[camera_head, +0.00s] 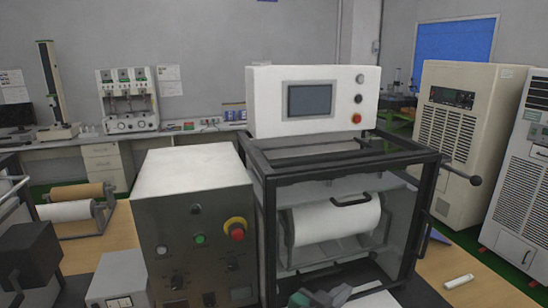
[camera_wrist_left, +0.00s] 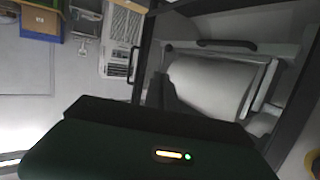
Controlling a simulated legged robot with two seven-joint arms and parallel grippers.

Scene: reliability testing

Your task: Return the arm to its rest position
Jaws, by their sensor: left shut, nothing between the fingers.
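My left gripper (camera_head: 318,297) shows at the bottom edge of the head view, in front of the black-framed machine; only a small greenish-grey part of it is in the picture. It is shut and empty. In the left wrist view, the dark gripper body with a small lit indicator fills the lower part, and a dark finger (camera_wrist_left: 168,92) rises from it in front of the machine's white roll (camera_wrist_left: 205,82). The same roll (camera_head: 330,222) lies inside the black frame in the head view. My right gripper is in neither view.
A grey control box (camera_head: 196,225) with a red-and-yellow stop button stands left of the black frame (camera_head: 268,205). A white screen unit (camera_head: 312,100) sits on top. A white cylinder (camera_head: 458,281) lies on the table at right.

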